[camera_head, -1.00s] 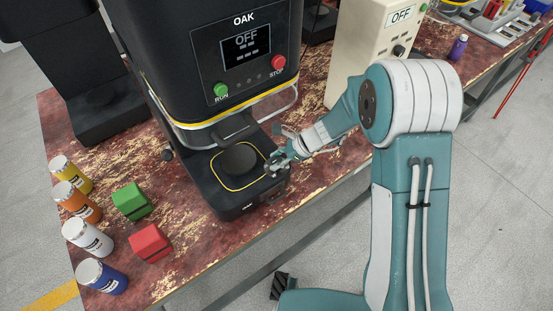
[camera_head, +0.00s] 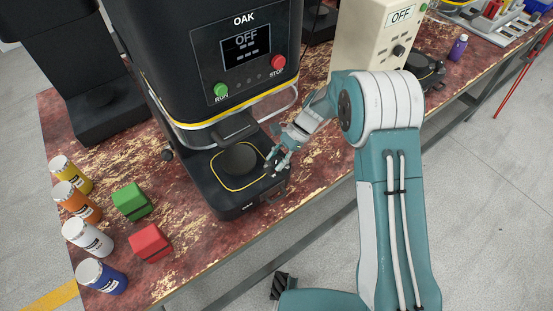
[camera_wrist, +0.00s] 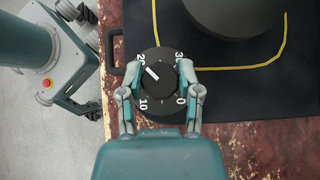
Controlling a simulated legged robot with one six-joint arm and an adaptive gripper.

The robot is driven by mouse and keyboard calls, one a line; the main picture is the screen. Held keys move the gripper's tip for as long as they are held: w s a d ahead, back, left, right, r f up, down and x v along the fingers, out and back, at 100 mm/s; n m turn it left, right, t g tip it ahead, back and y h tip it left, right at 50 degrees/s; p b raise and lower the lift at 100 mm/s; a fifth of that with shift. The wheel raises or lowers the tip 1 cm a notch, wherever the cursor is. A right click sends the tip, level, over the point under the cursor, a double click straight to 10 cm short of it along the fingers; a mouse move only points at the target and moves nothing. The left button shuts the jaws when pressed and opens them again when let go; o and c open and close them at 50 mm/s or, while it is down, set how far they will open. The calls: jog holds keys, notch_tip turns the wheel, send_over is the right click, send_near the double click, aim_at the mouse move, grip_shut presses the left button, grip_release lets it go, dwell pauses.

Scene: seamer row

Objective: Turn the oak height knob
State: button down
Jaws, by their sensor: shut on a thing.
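The oak height knob (camera_wrist: 158,72) is a round black dial with a white pointer line, on the front right corner of the black OAK machine (camera_head: 243,58). The pointer is angled to the upper left, near the 20. My gripper (camera_wrist: 160,84) is shut on the knob, one finger on its left side and one on its right. In the head view my gripper (camera_head: 275,165) is at the base's right corner and hides most of the knob.
A cream machine (camera_head: 375,45) stands behind my arm. The OAK screen (camera_head: 246,48) reads OFF.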

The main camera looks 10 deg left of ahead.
jog(key=shift+w, duration=0.1)
dwell(0.3)
jog(key=shift+c, duration=1.4)
grip_release()
jog(key=shift+a, duration=0.1)
jog(key=v, duration=1.2)
